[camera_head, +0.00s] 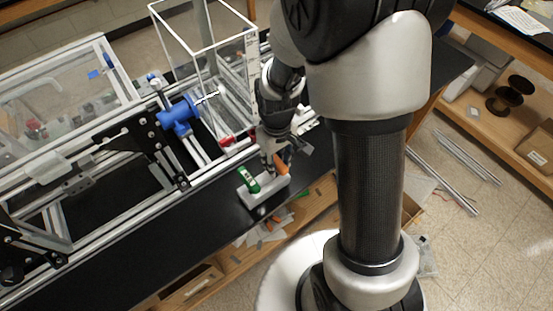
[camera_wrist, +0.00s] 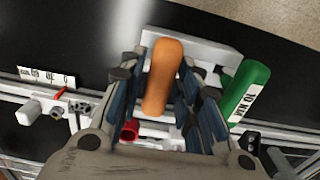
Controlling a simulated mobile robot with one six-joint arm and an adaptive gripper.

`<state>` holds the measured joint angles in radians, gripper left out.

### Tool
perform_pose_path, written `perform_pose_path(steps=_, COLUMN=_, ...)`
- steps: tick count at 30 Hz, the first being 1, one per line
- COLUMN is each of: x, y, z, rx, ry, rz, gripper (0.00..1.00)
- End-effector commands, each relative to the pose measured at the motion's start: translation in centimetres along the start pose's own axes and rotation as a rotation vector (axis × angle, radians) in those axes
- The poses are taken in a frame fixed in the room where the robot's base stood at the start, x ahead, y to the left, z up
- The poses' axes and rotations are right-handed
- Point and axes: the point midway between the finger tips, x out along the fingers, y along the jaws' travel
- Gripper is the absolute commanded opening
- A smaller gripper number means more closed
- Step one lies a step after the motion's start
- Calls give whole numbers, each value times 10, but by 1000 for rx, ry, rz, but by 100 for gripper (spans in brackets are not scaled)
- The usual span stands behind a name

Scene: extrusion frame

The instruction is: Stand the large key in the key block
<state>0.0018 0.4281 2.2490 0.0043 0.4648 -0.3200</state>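A pale grey key block (camera_head: 265,192) sits near the front edge of the black bench; it also shows in the wrist view (camera_wrist: 205,50). An orange-handled key (camera_head: 282,166) is at its right part, and its handle (camera_wrist: 161,78) lies between my fingers in the wrist view. A green-handled key (camera_head: 248,180) with a white label is at the block's left part; its handle shows in the wrist view (camera_wrist: 245,90). My gripper (camera_wrist: 163,85) straddles the orange handle closely. I cannot tell whether the fingers press on it. The keys' lower ends are hidden.
The extrusion frame (camera_head: 110,215) stands behind and left of the block, with a blue clamp-like part (camera_head: 178,115) on it. A clear box (camera_head: 205,50) stands at the back. The black bench is bare left of the block. A wooden shelf (camera_head: 230,262) lies below the bench edge.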

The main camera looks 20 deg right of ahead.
Motion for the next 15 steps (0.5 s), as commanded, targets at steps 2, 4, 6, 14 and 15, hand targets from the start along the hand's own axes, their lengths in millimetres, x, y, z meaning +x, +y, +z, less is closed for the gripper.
perform_pose_path(steps=2, x=0, y=0, z=0, rx=0, ry=0, rz=0, gripper=39)
perform_pose_path(steps=4, x=0, y=0, z=0, rx=0, ry=0, rz=0, gripper=43)
perform_pose_path(steps=6, x=0, y=0, z=0, rx=0, ry=0, rz=0, gripper=44)
perform_pose_path(steps=14, x=-1, y=0, z=0, rx=0, ry=0, rz=0, gripper=44)
perform_pose_path(steps=15, x=-3, y=0, z=0, rx=0, ry=1, rz=0, gripper=44)
